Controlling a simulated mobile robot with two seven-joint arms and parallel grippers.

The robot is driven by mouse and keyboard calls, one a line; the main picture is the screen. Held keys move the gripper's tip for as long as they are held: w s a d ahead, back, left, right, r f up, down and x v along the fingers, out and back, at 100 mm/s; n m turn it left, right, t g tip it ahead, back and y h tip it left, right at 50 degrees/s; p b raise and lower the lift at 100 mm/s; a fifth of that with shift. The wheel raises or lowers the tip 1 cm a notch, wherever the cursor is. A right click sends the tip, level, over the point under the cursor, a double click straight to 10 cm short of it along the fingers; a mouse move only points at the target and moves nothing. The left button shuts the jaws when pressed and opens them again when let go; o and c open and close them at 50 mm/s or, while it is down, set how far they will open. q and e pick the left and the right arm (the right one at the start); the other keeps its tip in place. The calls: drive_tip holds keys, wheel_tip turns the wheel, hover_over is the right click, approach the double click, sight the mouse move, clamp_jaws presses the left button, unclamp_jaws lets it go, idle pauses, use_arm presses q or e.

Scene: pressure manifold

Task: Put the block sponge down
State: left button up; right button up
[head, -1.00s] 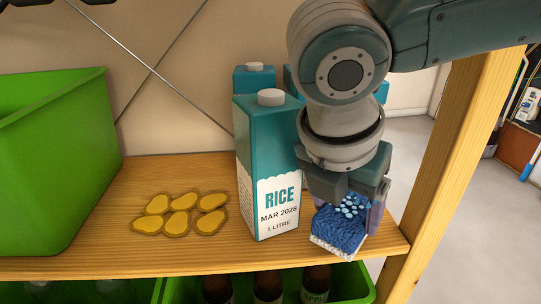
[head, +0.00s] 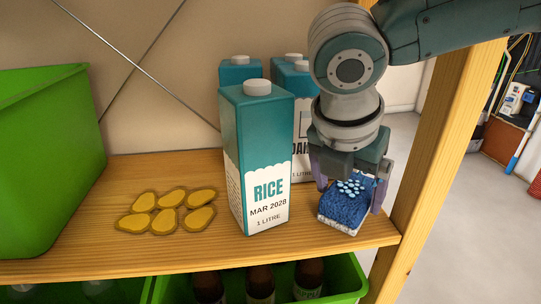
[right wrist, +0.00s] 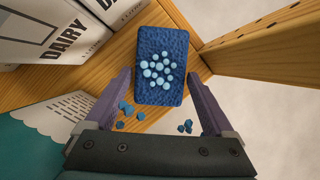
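The block sponge (head: 343,208) is blue with pale blue dots on top and a white underside. It sits at the right front of the wooden shelf, beside the rice carton (head: 262,190). My right gripper (head: 350,190) is above it with one finger on each side. In the right wrist view the sponge (right wrist: 162,85) lies between and beyond the fingertips (right wrist: 160,75), with narrow gaps showing on both sides, so the gripper looks open. The sponge's underside contact is partly hidden. My left gripper is not in view.
Dairy cartons (head: 300,125) stand behind the rice carton. Yellow flat pieces (head: 165,212) lie on the shelf (head: 120,245) near a green bin (head: 45,160). A wooden post (head: 430,150) stands close on the right. Bottles (head: 260,282) sit in a green crate below.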

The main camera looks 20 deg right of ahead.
drive_tip(key=shift+o, duration=0.7)
drive_tip(key=shift+r, duration=0.1)
drive_tip(key=p+v, duration=0.2)
drive_tip(key=v, duration=0.4)
drive_tip(key=shift+r, duration=0.3)
drive_tip(key=shift+s+a+r, duration=0.15)
drive_tip(key=shift+a+r, duration=0.1)
drive_tip(key=shift+r, duration=0.25)
